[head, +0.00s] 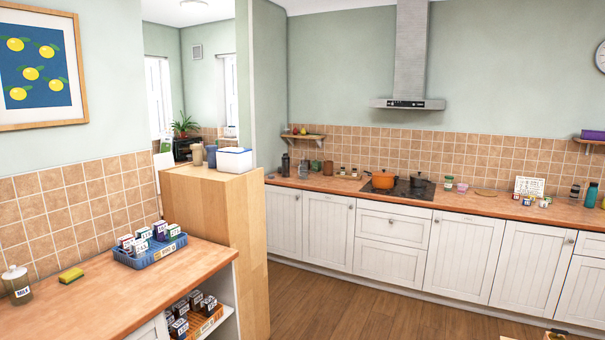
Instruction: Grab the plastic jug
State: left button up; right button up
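A small see-through container with a white cap and a label (18,285) stands upright on the wooden counter at the far left; it looks like a plastic jug. Its label seems to read "Milk". Its left side is close to the picture edge. A white item (166,145) behind the tall wooden cabinet is partly hidden and too small to identify. Neither of my grippers shows clearly in the head view.
A yellow sponge (71,275) and a blue basket of small cartons (152,262) share the left counter (85,310). The tall wooden cabinet (215,200) stands beyond it. An orange pot (382,180) sits on the far hob. Open wooden floor (330,305) lies between the counters.

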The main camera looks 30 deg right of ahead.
aim_at(304, 168)
jog(key=z, duration=0.25)
jog(key=i+l+z, duration=0.15)
jog(key=i+z, duration=0.25)
jog(key=i, duration=0.2)
jog(key=i+j+z, duration=0.1)
jog(key=i+z, duration=0.3)
jog(key=i, duration=0.2)
jog(key=i+j+z, duration=0.25)
jog(key=i+z, duration=0.15)
jog(key=i, duration=0.2)
jog(key=i+j+z, duration=0.1)
jog(key=i+z, duration=0.25)
jog(key=i, duration=2.25)
jog(key=i+j+u, duration=0.2)
jog(key=i+u, duration=0.65)
jog(key=i, duration=0.2)
jog(key=i+l+u, duration=0.1)
jog(key=i+u, duration=0.35)
jog(key=i+l+u, duration=0.55)
jog(key=i, duration=0.25)
jog(key=i+l+u, duration=0.1)
jog(key=i, duration=0.3)
jog(key=i+l+u, duration=0.1)
jog(key=i+l, duration=0.15)
jog(key=i, duration=0.1)
